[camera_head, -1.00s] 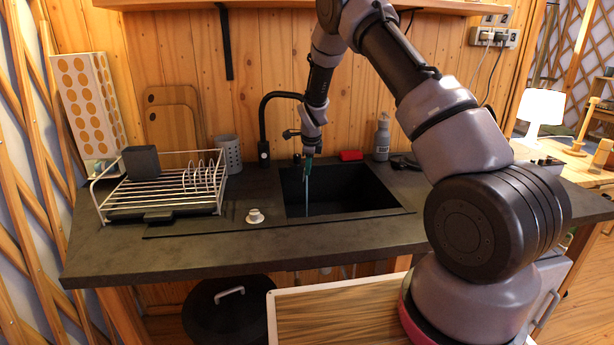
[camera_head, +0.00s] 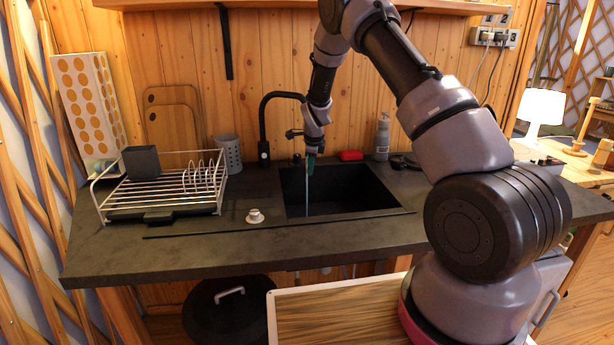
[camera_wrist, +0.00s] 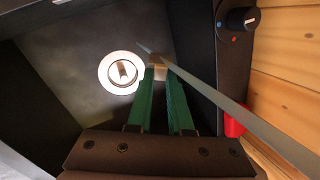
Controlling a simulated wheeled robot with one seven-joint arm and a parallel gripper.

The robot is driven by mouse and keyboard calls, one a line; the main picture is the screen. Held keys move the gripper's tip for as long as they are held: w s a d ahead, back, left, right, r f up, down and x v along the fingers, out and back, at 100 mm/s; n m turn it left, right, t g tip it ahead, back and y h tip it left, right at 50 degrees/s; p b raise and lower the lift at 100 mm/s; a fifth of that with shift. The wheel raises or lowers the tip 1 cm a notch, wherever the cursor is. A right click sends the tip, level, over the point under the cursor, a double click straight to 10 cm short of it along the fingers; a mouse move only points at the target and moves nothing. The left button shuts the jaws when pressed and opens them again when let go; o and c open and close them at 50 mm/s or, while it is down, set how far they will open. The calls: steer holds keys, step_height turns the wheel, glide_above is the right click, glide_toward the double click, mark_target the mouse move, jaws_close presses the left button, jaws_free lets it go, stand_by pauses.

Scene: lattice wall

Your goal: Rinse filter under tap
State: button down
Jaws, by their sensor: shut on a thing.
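My gripper (camera_head: 311,163) hangs over the black sink (camera_head: 350,210), pointing down beside the tap (camera_head: 264,130). In the wrist view its green fingers (camera_wrist: 158,72) are closed on a small beige thing, which I take to be the filter (camera_wrist: 158,61). Most of it is hidden between the fingertips. A thin grey-white stream of water (camera_head: 307,192) falls from the tap into the sink. In the wrist view the stream (camera_wrist: 235,112) slants past the fingertips, close to the filter. I cannot tell whether it touches it. The pale round drain (camera_wrist: 121,73) lies below on the sink floor.
A small white cup-like object (camera_head: 255,216) stands on the counter left of the sink. A wire dish rack (camera_head: 165,190) is farther left. A red sponge-like block (camera_head: 350,156) and a grey bottle (camera_head: 382,138) stand behind the sink. A dark knob (camera_wrist: 241,20) is near the sink edge.

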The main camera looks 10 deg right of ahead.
steer(key=shift+a, duration=0.2)
steer(key=shift+a, duration=0.35)
steer(key=shift+d, duration=0.2)
stand_by(0.4)
steer(key=shift+d, duration=0.3)
steer(key=s+d+r, duration=0.3)
steer(key=s+d, duration=0.1)
steer(key=s, duration=0.4)
stand_by(0.8)
